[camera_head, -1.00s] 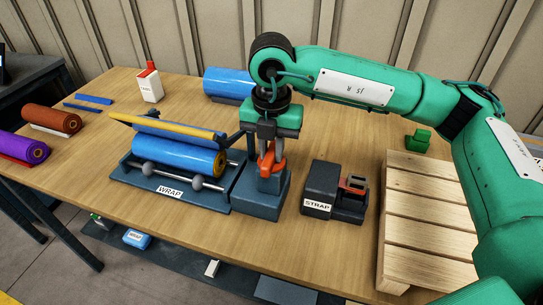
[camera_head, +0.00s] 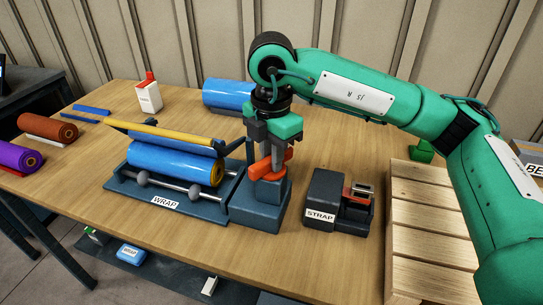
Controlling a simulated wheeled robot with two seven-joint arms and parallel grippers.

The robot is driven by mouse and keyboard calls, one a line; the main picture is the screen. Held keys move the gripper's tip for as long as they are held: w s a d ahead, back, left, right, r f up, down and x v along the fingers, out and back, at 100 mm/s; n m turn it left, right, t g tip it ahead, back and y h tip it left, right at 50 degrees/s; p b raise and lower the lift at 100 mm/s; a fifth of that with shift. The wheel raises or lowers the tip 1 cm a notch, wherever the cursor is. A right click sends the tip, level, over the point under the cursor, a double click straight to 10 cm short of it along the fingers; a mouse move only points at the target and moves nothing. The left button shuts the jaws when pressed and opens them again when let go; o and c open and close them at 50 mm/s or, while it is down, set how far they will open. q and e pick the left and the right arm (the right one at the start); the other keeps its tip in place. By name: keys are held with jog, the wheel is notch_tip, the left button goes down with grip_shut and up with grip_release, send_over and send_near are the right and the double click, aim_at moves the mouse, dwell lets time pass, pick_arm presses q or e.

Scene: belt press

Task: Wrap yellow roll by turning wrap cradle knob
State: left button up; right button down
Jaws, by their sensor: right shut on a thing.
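The wrap cradle (camera_head: 124,188), labelled WRAP, stands on the table left of centre. A roll wound in blue film (camera_head: 172,165) lies in it, with yellow showing at its right end (camera_head: 217,173). A yellow bar (camera_head: 160,132) lies above the roll. The orange knob (camera_head: 261,169) sits on the dark block at the cradle's right end. My right gripper (camera_head: 268,157) points down from above and is shut on the knob; its fingers partly hide it. My left gripper is not in view.
The STRAP device (camera_head: 322,193) stands just right of the knob block. A wooden pallet (camera_head: 425,225) lies farther right. Brown (camera_head: 46,125) and purple (camera_head: 18,157) rolls lie at left.

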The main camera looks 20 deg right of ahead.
jog(key=shift+r, duration=0.1)
jog(key=c, duration=1.3)
grip_release()
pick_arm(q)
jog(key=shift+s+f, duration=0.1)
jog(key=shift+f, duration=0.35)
pick_arm(e)
notch_tip(320, 180, up, 14)
jog(key=shift+f, duration=0.15)
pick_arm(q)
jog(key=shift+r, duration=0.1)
